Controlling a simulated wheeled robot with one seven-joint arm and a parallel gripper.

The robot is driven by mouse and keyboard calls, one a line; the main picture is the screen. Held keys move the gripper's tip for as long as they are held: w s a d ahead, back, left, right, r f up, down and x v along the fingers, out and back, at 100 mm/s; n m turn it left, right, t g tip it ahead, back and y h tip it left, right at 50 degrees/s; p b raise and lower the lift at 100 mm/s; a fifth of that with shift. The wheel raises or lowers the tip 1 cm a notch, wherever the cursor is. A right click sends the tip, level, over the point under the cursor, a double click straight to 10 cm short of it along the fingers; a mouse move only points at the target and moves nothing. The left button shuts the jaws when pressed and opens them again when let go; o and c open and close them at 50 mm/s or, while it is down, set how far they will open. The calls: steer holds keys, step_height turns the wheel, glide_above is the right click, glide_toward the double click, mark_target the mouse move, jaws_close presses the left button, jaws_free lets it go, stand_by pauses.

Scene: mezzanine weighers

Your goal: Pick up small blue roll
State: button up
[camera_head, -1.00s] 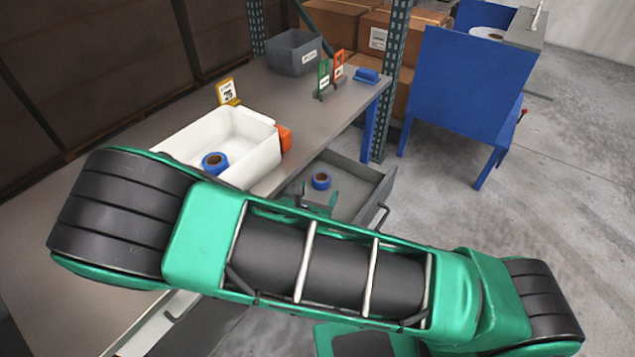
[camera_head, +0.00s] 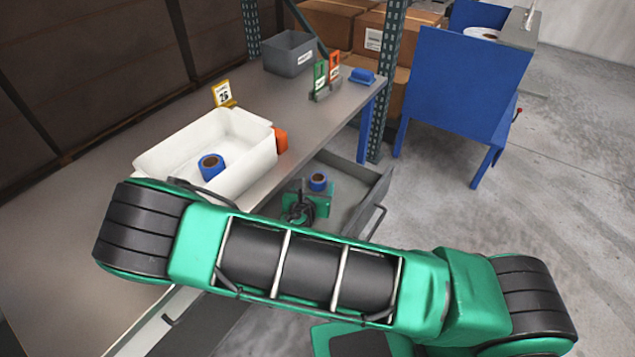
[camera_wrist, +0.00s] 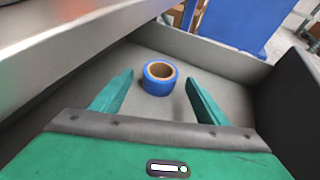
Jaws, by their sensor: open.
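A small blue roll (camera_head: 318,182) with a brown core lies in the open grey drawer (camera_head: 378,200) under the table. In the wrist view the small blue roll (camera_wrist: 159,78) sits upright on the drawer floor, just beyond my open fingertips and roughly centred between them. My gripper (camera_wrist: 158,80) is open and empty, and its two green fingers point toward the roll. In the head view my gripper's green body is partly seen over the drawer, and its fingers are hard to make out. Another blue roll (camera_head: 211,167) lies in the white bin on the table.
The white bin (camera_head: 250,165) stands on the table (camera_head: 225,99) above the drawer. Drawer walls (camera_wrist: 285,95) close in on the right and back.

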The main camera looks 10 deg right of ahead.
mark_target(318, 181)
steer(key=shift+x, duration=1.2)
steer(key=shift+c, duration=0.3)
steer(key=c, duration=1.1)
steer(key=shift+r, duration=0.15)
